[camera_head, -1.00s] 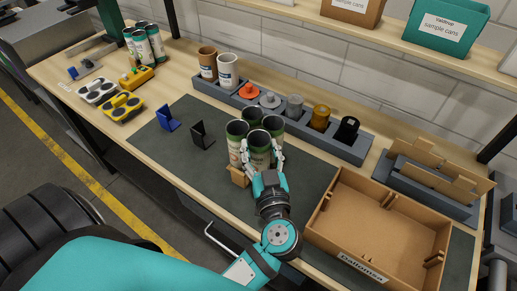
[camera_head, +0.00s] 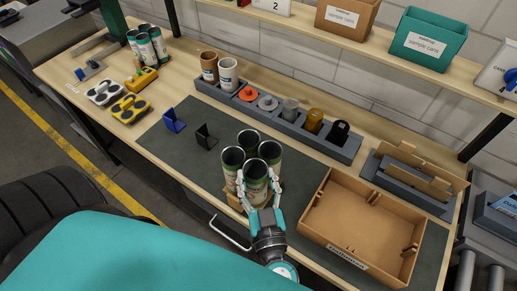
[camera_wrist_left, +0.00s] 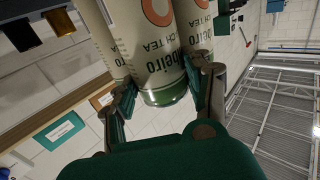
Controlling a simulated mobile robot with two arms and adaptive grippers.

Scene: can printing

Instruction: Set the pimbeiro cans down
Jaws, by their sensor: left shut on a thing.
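Several pimbeiro cans stand in a tight cluster, with green rims, dark open tops and pale labels. They show at a left can (camera_head: 232,159), a far can (camera_head: 248,139) and a right can (camera_head: 270,153). My left gripper (camera_head: 259,196) comes in from the front and is shut around the nearest can (camera_head: 256,172). A small brown piece (camera_head: 234,201) shows at the cluster's lower left. In the left wrist view, that can (camera_wrist_left: 158,50) sits between the fingers, with neighbours beside it. Whether the cluster touches the mat is hidden. My right gripper is not seen.
An open, empty cardboard box (camera_head: 335,252) lies to the right. A grey holder (camera_head: 300,137) with coloured parts runs behind.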

